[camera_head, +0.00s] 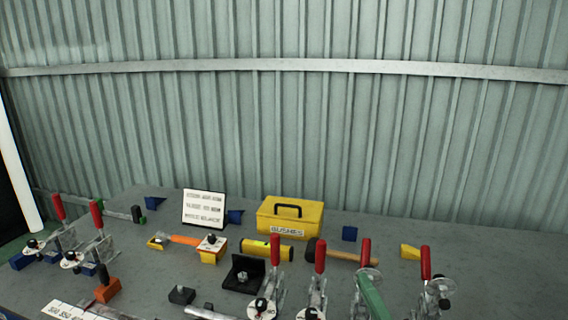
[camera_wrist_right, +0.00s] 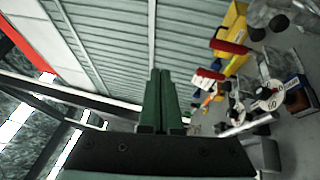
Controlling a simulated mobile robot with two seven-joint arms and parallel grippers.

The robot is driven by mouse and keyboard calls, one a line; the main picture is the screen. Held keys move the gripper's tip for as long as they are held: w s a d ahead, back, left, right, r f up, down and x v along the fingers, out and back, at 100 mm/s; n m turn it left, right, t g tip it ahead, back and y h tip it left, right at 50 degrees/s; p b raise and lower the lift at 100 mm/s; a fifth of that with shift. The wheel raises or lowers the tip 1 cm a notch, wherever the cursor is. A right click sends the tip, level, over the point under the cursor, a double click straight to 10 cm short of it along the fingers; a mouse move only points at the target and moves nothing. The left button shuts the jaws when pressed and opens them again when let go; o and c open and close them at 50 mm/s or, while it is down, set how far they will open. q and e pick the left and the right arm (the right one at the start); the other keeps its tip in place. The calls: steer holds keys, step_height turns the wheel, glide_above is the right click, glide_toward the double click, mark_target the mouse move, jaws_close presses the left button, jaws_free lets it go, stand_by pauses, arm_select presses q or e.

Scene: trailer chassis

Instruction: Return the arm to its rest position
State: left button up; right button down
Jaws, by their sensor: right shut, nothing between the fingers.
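My right gripper (camera_head: 368,282) shows at the bottom of the head view as a narrow green shape, right of centre, among the red-handled clamps. In the right wrist view its two green fingers (camera_wrist_right: 160,85) lie close together, shut, with nothing between them. They point toward the corrugated wall. Most of the right arm is out of the head view. My left gripper is in neither view.
Red-handled toggle clamps (camera_head: 320,262) stand along the near part of the grey table (camera_head: 520,265), several close to my right gripper. Behind are a yellow toolbox (camera_head: 290,222), a hammer (camera_head: 345,256), a yellow flashlight (camera_head: 262,252) and a white sign (camera_head: 204,208). The table's right end is mostly bare.

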steer(key=s+d+f+m+g+h, duration=0.3)
steer(key=d+f+m+g+h, duration=0.15)
steer(key=f+m, duration=0.5)
steer(key=s+d+f+m+g, duration=0.1)
steer(key=s+f+m+g, duration=0.45)
steer(key=s+f, duration=0.4)
steer(key=s+d+f+m+g, duration=0.1)
steer(key=s+f+m+g, duration=0.45)
steer(key=s, duration=0.65)
steer(key=w+a+f+t+y+b, duration=0.1)
steer(key=w+a+f+t+b, duration=0.1)
steer(key=f, duration=0.6)
steer(key=w+a+f+n+t+y+b, duration=0.1)
steer(key=w+a+f+t+b, duration=0.1)
steer(key=f, duration=0.6)
steer(key=shift+w+t+b, duration=0.2)
steer(key=shift+t+b, duration=0.1)
steer(key=shift+t, duration=0.35)
steer(key=shift+d+y, duration=0.1)
steer(key=shift+y, duration=0.15)
